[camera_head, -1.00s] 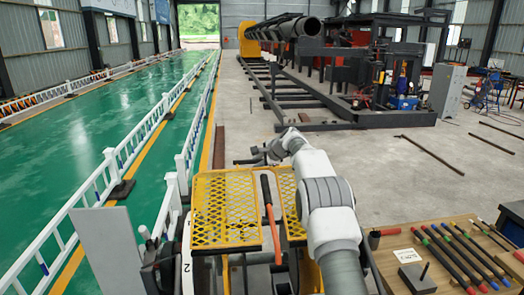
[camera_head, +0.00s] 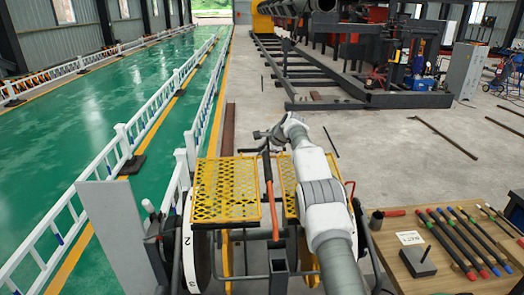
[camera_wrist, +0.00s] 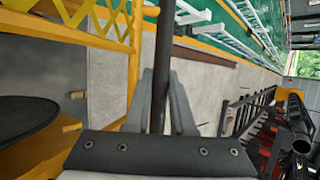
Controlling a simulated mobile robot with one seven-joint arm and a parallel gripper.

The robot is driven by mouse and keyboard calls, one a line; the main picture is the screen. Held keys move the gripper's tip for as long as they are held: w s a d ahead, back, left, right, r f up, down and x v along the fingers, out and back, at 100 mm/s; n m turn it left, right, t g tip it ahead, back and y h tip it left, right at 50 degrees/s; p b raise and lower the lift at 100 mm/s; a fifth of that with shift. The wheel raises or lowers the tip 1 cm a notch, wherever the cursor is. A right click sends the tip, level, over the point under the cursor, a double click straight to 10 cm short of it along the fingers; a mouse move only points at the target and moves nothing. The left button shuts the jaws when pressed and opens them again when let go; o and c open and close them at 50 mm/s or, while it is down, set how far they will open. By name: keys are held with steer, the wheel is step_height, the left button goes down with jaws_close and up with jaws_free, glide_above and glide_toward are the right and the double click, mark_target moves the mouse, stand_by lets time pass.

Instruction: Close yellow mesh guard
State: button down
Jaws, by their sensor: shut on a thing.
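The yellow mesh guard shows as two flat panels, a wide left one (camera_head: 226,193) and a narrower right one (camera_head: 290,187), with a gap between them. Yellow mesh (camera_wrist: 75,10) also shows at the upper left in the wrist view. My gripper (camera_head: 266,134) is beyond the panels' far edge, near the gap. In the wrist view its two grey fingers (camera_wrist: 160,100) stand on either side of an upright dark bar (camera_wrist: 162,60) and are shut on it. A lever with an orange grip (camera_head: 272,208) runs along the gap; whether it is the held bar is unclear.
A wooden table (camera_head: 392,245) with several coloured rods stands at the lower right. A white railing (camera_head: 120,150) runs along the left. Loose bars lie on the concrete floor (camera_head: 370,160), which is otherwise open beyond the guard.

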steer(key=shift+f, duration=0.1)
steer(key=c, duration=0.8)
jaws_free()
steer(key=shift+s+d+r, duration=0.1)
steer(key=shift+s+r, duration=0.1)
steer(key=shift+s, duration=0.05)
steer(key=shift+o, duration=0.2)
steer(key=shift+w, duration=0.1)
steer(key=shift+r, duration=0.1)
steer(key=shift+r+b, duration=0.1)
steer(key=shift+b, duration=0.25)
steer(key=shift+s+d+r+b, duration=0.25)
steer(key=shift+s+r+b, duration=0.1)
steer(key=shift+b, duration=0.4)
steer(key=b+v, duration=0.5)
steer(key=v, duration=1.1)
steer(key=shift+a+r, duration=0.1)
steer(key=shift+a, duration=0.05)
